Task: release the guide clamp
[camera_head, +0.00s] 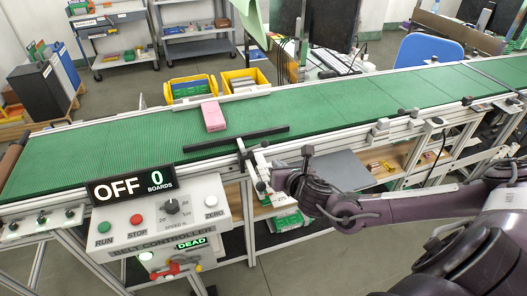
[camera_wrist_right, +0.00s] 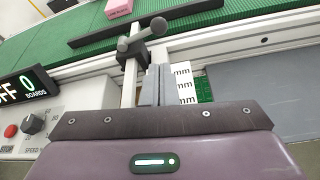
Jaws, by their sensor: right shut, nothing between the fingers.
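The guide clamp (camera_wrist_right: 135,45) is a grey fitting with a round-ended lever on a light bar at the near edge of the belt. In the head view the clamp (camera_head: 242,150) sits midway along the black guide rail (camera_head: 270,131), which lies across the green belt. My right gripper (camera_wrist_right: 159,68) is shut and empty, its fingertips just below and beside the clamp lever in the wrist view; whether they touch it I cannot tell. In the head view the right gripper (camera_head: 264,178) is small and partly merges with the fittings behind it. My left gripper is out of view.
A pink block (camera_head: 213,116) lies on the green belt (camera_head: 350,95) behind the rail. The control box (camera_head: 165,218) stands left of my gripper, its display (camera_head: 130,185) reading OFF and 0 boards. A scale (camera_wrist_right: 184,85) marked mm is beside the fingers. Yellow bins (camera_head: 191,88) stand behind.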

